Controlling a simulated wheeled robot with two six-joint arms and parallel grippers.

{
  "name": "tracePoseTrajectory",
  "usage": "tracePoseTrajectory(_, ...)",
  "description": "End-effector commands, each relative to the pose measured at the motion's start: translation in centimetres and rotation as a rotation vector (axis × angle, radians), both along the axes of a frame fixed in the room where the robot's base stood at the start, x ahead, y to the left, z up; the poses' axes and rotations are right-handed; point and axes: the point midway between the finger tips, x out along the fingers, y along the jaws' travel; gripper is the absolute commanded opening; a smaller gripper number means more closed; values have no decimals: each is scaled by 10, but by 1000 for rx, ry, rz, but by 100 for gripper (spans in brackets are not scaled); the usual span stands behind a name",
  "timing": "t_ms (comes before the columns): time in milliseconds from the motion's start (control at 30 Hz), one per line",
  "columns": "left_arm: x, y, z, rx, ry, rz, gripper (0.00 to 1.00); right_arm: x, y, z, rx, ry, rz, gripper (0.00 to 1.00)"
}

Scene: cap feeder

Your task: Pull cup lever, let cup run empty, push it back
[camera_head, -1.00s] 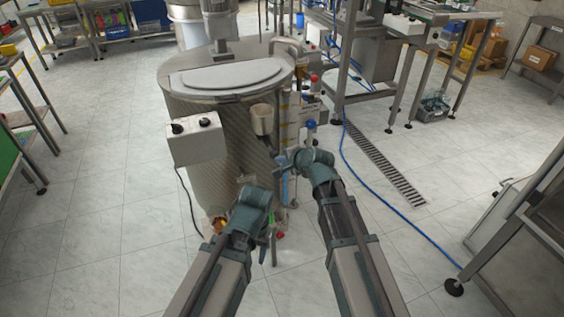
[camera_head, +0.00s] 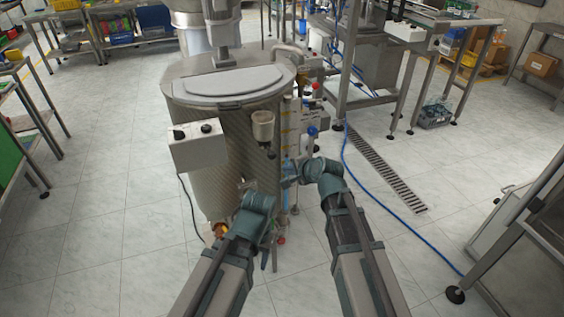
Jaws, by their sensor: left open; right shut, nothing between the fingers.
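A small beige cup (camera_head: 263,125) hangs upright on the front of a large round drum (camera_head: 215,180) with a grey lid. I cannot make out its lever or its contents clearly. My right gripper (camera_head: 287,181) points left, shut and empty, below and to the right of the cup, beside the drum's fittings. My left gripper (camera_head: 268,247) is open, lower down in front of the drum's base and well below the cup. Its fingers are small and partly hidden by my wrist.
A white control box (camera_head: 194,146) sticks out at the drum's left. A blue-topped fitting (camera_head: 312,131) stands above my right wrist. A blue hose (camera_head: 382,220) and a drain grate (camera_head: 385,170) cross the floor at right. Floor on the left is clear.

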Motion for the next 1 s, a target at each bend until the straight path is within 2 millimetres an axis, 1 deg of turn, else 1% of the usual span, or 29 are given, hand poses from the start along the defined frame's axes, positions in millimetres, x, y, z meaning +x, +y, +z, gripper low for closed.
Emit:
tracePoseTrajectory(33,0,0,17,0,0,0,50,-13,-5,17,1,2,-1,0)
tracePoseTrajectory(200,0,0,34,0,0,1,50,-35,-18,34,0,1,-1,0)
tracePoseTrajectory(333,0,0,43,0,0,1,50,-46,-24,43,0,1,1,0)
tracePoseTrajectory(500,0,0,47,0,0,1,50,-53,-29,47,1,2,0,0)
tracePoseTrajectory(867,0,0,48,0,0,1,50,-55,-28,46,-10,5,12,0)
tracePoseTrajectory(967,0,0,58,0,0,1,50,-73,-14,43,-113,35,120,0)
tracePoseTrajectory(1000,0,0,64,0,0,1,50,-87,-6,39,-191,59,204,0)
